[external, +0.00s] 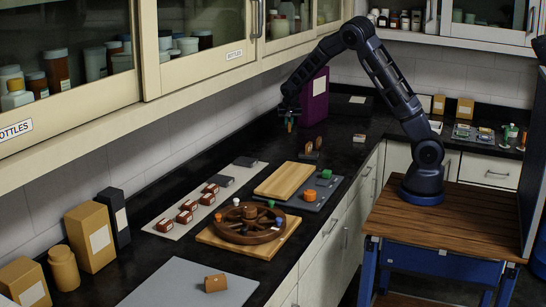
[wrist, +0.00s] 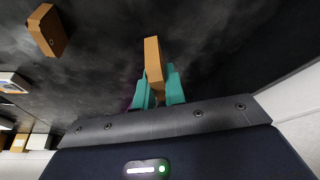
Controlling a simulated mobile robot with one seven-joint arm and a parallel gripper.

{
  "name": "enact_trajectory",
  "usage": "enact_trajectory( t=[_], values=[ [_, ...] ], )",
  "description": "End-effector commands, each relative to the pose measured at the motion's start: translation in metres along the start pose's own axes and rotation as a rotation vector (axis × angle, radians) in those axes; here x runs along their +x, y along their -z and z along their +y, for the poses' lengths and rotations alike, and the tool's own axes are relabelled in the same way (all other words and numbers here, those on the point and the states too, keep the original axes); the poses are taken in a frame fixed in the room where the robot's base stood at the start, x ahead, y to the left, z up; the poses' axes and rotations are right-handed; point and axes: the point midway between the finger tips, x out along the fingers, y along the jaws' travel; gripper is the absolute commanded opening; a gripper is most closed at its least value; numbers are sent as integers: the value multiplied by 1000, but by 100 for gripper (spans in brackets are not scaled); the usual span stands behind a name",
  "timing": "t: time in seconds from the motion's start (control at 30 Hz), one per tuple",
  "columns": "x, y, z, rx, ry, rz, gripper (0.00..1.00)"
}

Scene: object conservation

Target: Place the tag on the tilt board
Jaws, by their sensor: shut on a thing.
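My gripper (external: 290,122) is raised above the back part of the black counter. In the wrist view its two teal fingers (wrist: 159,80) are shut on a narrow orange-brown wooden piece, which I take as the tag (wrist: 153,58). The tag sticks out past the fingertips; its lower part is hidden between them. A pale wooden board (external: 285,179), possibly the tilt board, lies on a dark grey panel in the middle of the counter. My gripper is behind and above it, well apart. I cannot tell for sure which board is the tilt board.
A round brown wheel tray (external: 248,238) stands in front of the pale board. Small brown blocks (external: 308,147) stand between the board and my gripper. A purple box (external: 315,98) is behind my gripper. Wall cabinets (external: 200,40) overhang the counter. A grey mat (external: 160,280) has free room.

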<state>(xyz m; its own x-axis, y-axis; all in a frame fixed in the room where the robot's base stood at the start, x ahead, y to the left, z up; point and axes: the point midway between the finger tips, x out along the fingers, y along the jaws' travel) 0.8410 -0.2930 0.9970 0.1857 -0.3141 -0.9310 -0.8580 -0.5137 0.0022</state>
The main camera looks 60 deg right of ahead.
Motion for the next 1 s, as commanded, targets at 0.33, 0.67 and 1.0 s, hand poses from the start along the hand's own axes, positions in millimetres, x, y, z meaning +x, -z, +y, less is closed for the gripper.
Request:
enact_trajectory(
  t=[0.33, 0.67, 1.0],
  values=[
    [-42, -116, -91, -445, 182, 5, 0],
    [-122, -226, -143, -731, 301, 14, 0],
    [-211, -311, -151, -834, 339, 11, 0]
  ],
)
